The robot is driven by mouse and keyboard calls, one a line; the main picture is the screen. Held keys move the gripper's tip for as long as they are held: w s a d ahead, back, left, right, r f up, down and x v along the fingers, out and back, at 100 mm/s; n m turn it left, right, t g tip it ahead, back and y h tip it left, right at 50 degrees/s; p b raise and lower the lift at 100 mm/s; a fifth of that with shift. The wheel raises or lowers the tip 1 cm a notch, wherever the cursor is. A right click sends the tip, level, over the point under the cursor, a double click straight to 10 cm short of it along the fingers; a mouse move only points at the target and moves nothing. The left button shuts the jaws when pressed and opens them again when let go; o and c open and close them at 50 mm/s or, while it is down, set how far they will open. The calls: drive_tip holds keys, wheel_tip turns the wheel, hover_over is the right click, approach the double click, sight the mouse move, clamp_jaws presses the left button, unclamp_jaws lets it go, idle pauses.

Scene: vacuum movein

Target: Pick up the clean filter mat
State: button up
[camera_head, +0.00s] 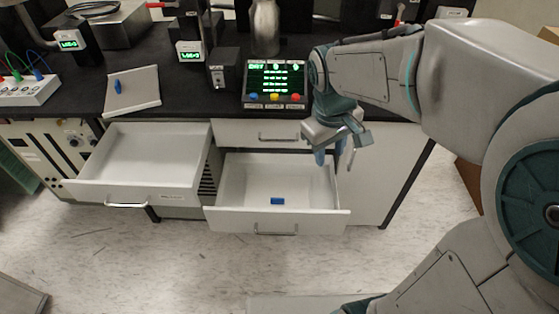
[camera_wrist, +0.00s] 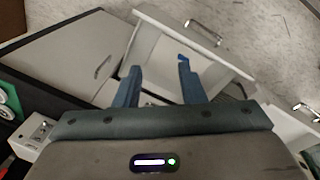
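A small blue piece (camera_head: 277,201), perhaps the filter mat, lies on the floor of the open lower drawer (camera_head: 237,217), near its front wall. Another small blue piece (camera_head: 118,87) lies on a white sheet or tray (camera_head: 146,94) on the bench top. I cannot tell which one is clean. My gripper (camera_head: 336,158) is open and empty, pointing down above the right part of the lower drawer, apart from the blue piece. In the wrist view my gripper (camera_wrist: 160,68) has its fingers spread over the drawer, and a bright blue patch (camera_wrist: 183,57) shows at the right fingertip.
A second open drawer (camera_head: 135,195) on the left looks empty. A shut drawer (camera_head: 255,131) sits above the lower one. A panel with a screen and coloured buttons (camera_head: 274,84) stands on the bench edge. The floor (camera_head: 150,260) in front is clear.

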drive_tip(key=w+a+f+n+g+h+b, duration=0.1)
drive_tip(key=w+a+f+n+b, duration=0.3)
drive_tip(key=f, duration=0.3)
drive_tip(key=w+a+f+n+h+b, duration=0.1)
drive_tip(key=w+a+f+n+b, duration=0.1)
drive_tip(key=w+a+f+b, duration=0.25)
drive_tip(key=n+h+b, duration=0.1)
drive_tip(key=n+b, duration=0.4)
drive_tip(key=n, duration=0.1)
approach(277, 199)
drive_tip(key=f, duration=0.1)
drive_tip(key=f+b, duration=0.2)
drive_tip(key=shift+s+d+f+h, duration=0.1)
drive_tip(key=shift+d+h, duration=0.2)
drive_tip(key=shift+d, duration=0.05)
drive_tip(key=shift+b+x, duration=1.05)
drive_tip(key=shift+x, duration=1.85)
clamp_jaws()
